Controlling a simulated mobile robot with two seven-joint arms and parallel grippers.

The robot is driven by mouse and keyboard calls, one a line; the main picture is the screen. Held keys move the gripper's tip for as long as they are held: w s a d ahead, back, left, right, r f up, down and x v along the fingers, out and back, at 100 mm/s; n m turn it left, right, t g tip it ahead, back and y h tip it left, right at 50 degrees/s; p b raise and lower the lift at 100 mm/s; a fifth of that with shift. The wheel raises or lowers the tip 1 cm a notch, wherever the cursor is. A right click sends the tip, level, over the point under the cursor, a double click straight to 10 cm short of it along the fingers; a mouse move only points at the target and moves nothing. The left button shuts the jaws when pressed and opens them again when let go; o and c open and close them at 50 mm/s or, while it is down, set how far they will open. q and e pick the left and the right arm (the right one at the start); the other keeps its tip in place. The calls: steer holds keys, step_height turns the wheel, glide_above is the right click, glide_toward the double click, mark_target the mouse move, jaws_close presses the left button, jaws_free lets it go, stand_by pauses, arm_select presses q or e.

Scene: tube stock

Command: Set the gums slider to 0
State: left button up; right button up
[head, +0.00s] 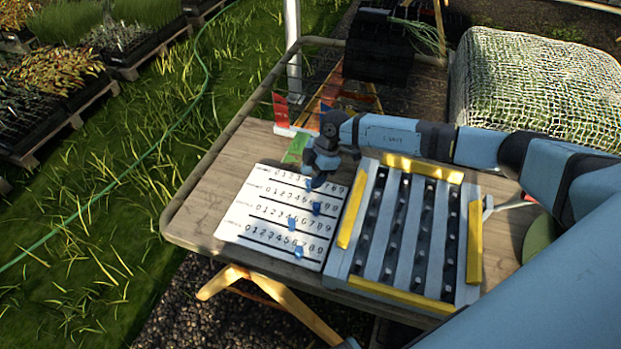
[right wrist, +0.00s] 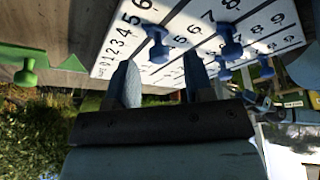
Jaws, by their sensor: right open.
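The white slider board (head: 262,212) lies on the wooden table in the head view, with several numbered rows marked 0 to 9. Each row has a blue knob, the top row's (head: 308,184) around the middle digits. The row labels are too small to read surely, so I cannot tell which slider is gums. My right gripper (head: 318,172) is over the board's top edge, by the top knob. In the right wrist view the open fingers (right wrist: 160,85) point toward the board (right wrist: 115,65), a blue knob (right wrist: 157,42) showing beyond the gap between them. My left gripper is out of view.
A grey rack with yellow edges (head: 402,163) stands directly right of the board. A green piece (head: 296,150) and red pieces (head: 281,108) are behind it. A netted bale (head: 535,80) is at back right. The bare tabletop (head: 195,210) is free on the left.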

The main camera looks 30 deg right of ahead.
steer(key=shift+x, duration=0.85)
steer(key=shift+d, duration=0.1)
jaws_close()
glide_toward(267, 181)
steer(key=x, duration=0.4)
steer(key=shift+s+f, duration=0.1)
steer(key=shift+f, duration=0.2)
steer(key=shift+c, duration=1.4)
jaws_free()
steer(key=shift+a, duration=0.2)
steer(key=shift+o, duration=1.4)
